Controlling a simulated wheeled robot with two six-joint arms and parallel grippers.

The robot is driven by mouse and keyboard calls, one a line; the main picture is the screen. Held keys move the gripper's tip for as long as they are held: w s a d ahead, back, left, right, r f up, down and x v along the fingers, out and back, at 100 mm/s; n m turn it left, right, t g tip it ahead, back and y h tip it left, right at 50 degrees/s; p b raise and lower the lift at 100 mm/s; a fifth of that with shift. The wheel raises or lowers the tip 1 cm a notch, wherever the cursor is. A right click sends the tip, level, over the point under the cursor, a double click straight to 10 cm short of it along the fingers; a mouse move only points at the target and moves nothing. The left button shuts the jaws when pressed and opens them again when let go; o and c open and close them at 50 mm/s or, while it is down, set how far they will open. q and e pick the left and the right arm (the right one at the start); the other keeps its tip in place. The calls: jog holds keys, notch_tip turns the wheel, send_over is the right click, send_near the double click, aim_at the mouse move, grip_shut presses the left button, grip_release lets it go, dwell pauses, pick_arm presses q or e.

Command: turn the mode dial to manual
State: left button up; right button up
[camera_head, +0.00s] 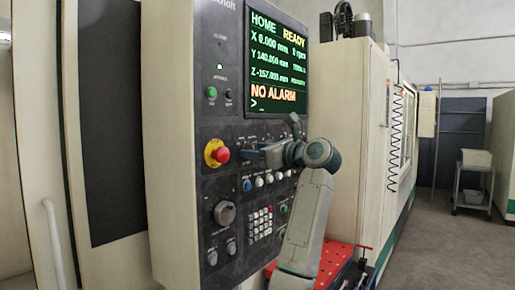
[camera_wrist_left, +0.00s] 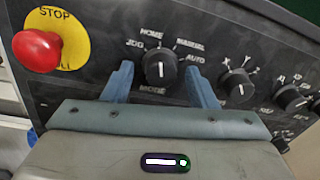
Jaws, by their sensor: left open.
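The mode dial (camera_wrist_left: 160,68) is a round black knob with a white line on the control panel. Labels JOG, HOME, MANUAL and AUTO surround its upper side, with MODE below. Its white line stands about upright, near HOME. My left gripper (camera_wrist_left: 160,72) is open, its two blue fingers on either side of the dial. I cannot tell whether they touch it. In the head view, my left gripper (camera_head: 247,153) is at the panel, right of the red stop button, and largely covers the dial. My right gripper is not in view.
The red emergency stop button (camera_head: 221,154) on its yellow plate is close left of the gripper; it also shows in the left wrist view (camera_wrist_left: 37,50). More knobs (camera_wrist_left: 238,86) lie to the right. The screen (camera_head: 277,65) reads HOME, READY, NO ALARM. A red perforated surface (camera_head: 335,262) is below.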

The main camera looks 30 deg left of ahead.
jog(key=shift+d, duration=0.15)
pick_arm(q)
jog(key=shift+c, duration=0.8)
jog(key=c, duration=0.8)
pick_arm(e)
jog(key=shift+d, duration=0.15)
